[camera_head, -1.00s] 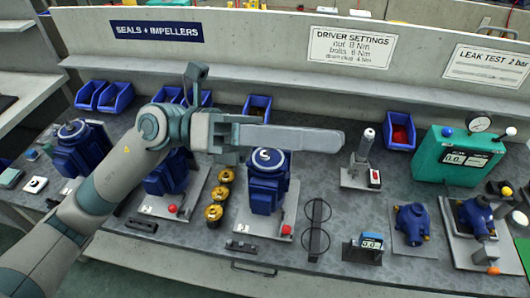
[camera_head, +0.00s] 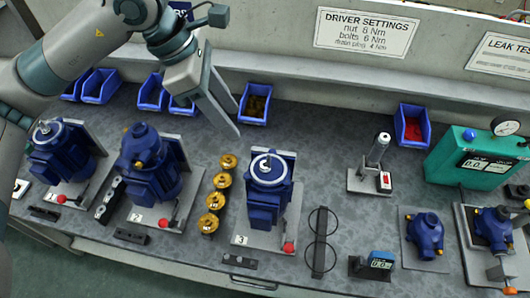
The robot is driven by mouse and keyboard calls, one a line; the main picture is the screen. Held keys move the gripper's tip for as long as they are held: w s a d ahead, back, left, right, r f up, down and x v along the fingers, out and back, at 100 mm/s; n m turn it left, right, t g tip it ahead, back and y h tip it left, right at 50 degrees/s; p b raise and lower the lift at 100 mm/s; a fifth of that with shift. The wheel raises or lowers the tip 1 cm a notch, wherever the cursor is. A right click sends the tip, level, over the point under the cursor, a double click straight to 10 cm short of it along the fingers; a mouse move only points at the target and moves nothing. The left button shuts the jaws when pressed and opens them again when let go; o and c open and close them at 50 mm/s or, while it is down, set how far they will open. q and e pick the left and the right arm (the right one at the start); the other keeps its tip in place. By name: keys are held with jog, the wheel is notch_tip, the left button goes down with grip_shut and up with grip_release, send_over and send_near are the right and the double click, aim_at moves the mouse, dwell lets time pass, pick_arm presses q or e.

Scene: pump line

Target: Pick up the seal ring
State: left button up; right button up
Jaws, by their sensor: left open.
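I cannot tell for sure which thing is the seal ring. Two thin dark rings (camera_head: 318,222) lie at a black bar on the bench, right of pump 3 (camera_head: 264,205). A pale ring also shows around the shaft on top of pump 3. My left gripper (camera_head: 238,116) reaches in from the upper left and points down to the right, above the back of the bench. Its long grey fingers are open, and I see nothing between them. It is well apart from the dark rings. My right gripper is not in view.
Blue bins stand along the back, one (camera_head: 255,104) beside the left fingers and one with red parts (camera_head: 413,126) farther right. Pumps (camera_head: 150,165) and brass impellers (camera_head: 213,201) fill the left and middle. A green tester (camera_head: 470,160) stands at the right.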

pick_arm(q)
jog(key=p, duration=0.5)
send_near(266, 164)
jog(key=shift+s+d+f, duration=0.45)
jog(key=shift+d+f, duration=0.15)
jog(key=shift+f, duration=0.45)
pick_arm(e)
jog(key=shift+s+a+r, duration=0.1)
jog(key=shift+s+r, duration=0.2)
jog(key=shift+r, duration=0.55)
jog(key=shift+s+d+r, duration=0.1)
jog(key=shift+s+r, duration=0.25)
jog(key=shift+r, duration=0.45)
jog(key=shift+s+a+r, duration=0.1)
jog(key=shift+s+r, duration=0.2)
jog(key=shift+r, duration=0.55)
pick_arm(q)
jog(key=shift+w+d+f+p, duration=0.25)
jog(key=shift+f+p, duration=0.2)
jog(key=shift+p, duration=0.25)
jog(key=p+x, duration=0.2)
jog(key=x, duration=0.1)
jog(key=shift+w+f, duration=0.15)
jog(key=shift+f, duration=0.45)
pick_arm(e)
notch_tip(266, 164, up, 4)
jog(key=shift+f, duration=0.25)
